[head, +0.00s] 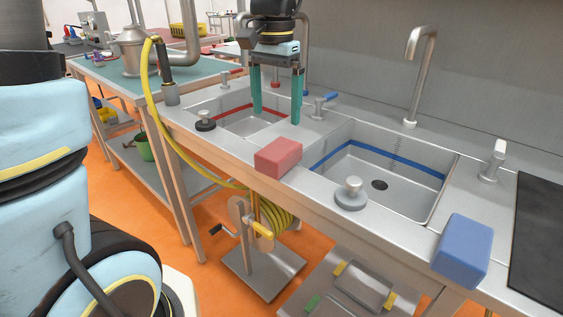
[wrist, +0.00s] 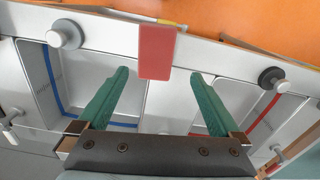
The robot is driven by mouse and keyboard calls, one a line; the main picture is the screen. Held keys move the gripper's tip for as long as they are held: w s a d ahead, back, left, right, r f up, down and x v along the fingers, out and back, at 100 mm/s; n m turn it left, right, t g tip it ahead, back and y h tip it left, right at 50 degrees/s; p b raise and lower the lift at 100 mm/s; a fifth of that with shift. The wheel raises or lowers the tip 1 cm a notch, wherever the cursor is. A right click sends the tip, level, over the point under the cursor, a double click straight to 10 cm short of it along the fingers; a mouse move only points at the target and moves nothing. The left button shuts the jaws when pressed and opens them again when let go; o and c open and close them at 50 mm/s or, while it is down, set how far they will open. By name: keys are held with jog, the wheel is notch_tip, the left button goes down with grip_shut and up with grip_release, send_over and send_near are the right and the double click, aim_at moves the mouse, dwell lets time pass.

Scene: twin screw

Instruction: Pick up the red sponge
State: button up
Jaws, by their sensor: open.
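The red sponge (head: 278,157) is a block lying on the front rim of the steel double sink, between the two basins. In the wrist view the red sponge (wrist: 157,52) is ahead of the fingers, near the middle between them. My gripper (head: 277,116) is open, with two green fingers pointing down above the counter behind the sponge. In the wrist view my gripper (wrist: 161,72) has its fingers wide apart with nothing between them. The fingers appear apart from the sponge.
A blue sponge (head: 462,250) lies on the counter at the right. A drain plug (head: 351,194) stands by the blue-striped basin (head: 409,187), another (head: 205,121) by the red-striped basin (head: 226,117). Faucets (head: 419,75) rise behind. A yellow hose (head: 158,110) hangs at the left.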

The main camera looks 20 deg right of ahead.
aim_at(280, 147)
jog(key=shift+d+f, duration=0.15)
jog(key=shift+f, duration=0.2)
jog(key=f, duration=0.3)
jog(key=f+p, duration=0.1)
jog(key=f, duration=0.6)
jog(key=shift+s+d+p, duration=0.2)
jog(key=shift+d+p, duration=0.05)
jog(key=shift+p, duration=0.05)
jog(key=c, duration=1.2)
